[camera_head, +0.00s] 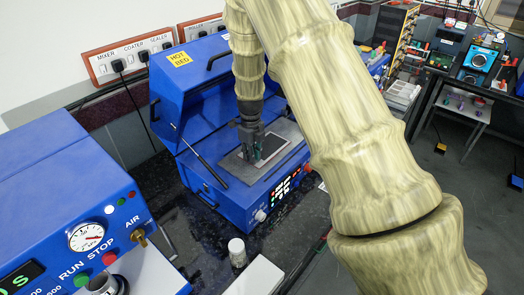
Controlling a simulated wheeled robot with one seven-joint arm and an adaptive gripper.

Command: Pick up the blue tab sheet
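My gripper (252,157) points down over the grey plate (236,171) of the blue hot bed machine, whose lid is raised. A dark, light-edged sheet (277,147) lies flat on the plate, just right of my fingers. I cannot make out a blue tab on it; my gripper hides part of the sheet. The fingertips are at or close above the plate, but contact is unclear. They are too small and dark to show whether they are open, shut or holding anything.
The hot bed's open lid (180,85) rises behind and left of my gripper. A blue machine with a gauge (65,190) stands at the left front. A small white jar (237,252) and a white box (257,279) stand on the dark counter in front.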

